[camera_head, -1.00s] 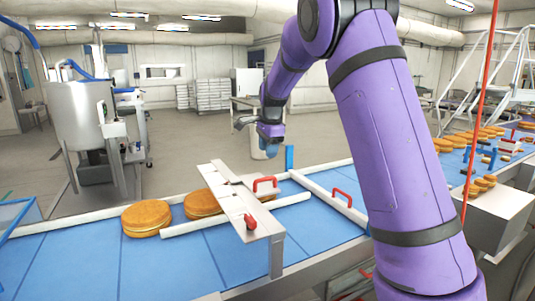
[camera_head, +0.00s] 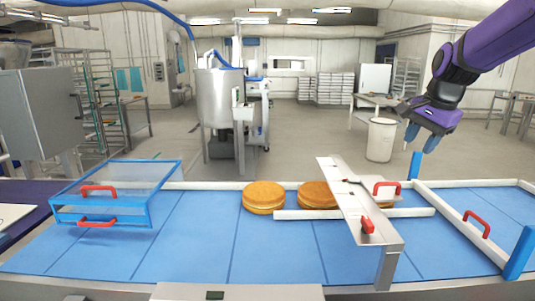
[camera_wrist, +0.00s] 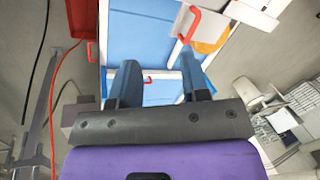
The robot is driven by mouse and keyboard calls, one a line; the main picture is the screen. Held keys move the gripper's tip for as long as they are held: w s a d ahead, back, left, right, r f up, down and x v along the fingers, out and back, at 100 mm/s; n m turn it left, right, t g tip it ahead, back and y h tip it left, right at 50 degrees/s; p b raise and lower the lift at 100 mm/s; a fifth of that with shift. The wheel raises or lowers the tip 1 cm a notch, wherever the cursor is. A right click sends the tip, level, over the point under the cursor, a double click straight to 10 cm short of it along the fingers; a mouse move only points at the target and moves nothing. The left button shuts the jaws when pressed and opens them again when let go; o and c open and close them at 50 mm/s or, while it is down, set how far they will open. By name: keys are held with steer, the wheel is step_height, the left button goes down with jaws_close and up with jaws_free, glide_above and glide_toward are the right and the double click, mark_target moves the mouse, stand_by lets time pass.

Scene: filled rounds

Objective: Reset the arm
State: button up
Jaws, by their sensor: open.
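My purple arm reaches in from the upper right of the head view. My gripper (camera_head: 421,137) hangs above the far side of the blue conveyor (camera_head: 190,235), right of the metal bridge plate with red handles. In the wrist view my gripper (camera_wrist: 155,75) shows two dark blue-grey fingers spread apart with nothing between them. The blue belt (camera_wrist: 140,45) and a red handle lie beyond the fingers.
Two golden filled rounds (camera_head: 264,198) (camera_head: 316,194) sit on the belt, the right one partly behind the metal bridge plate (camera_head: 352,190). A blue-framed clear guard (camera_head: 120,182) stands at left. White rails (camera_head: 355,214) run along the belt. A white bin (camera_head: 380,140) stands behind.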

steer(key=s+a+n, duration=0.2)
steer(key=s+n, duration=0.2)
steer(key=s, duration=0.5)
steer(key=s+a+f+n+t, duration=0.1)
steer(key=s+n, duration=0.3)
steer(key=s, duration=0.6)
steer(key=s+a+n+t+h, duration=0.1)
steer(key=s+n, duration=0.3)
steer(key=s, duration=0.5)
steer(key=shift+s+a+f, duration=0.2)
steer(key=shift+s+a, duration=0.05)
steer(key=shift+a, duration=0.6)
steer(key=shift+o, duration=0.3)
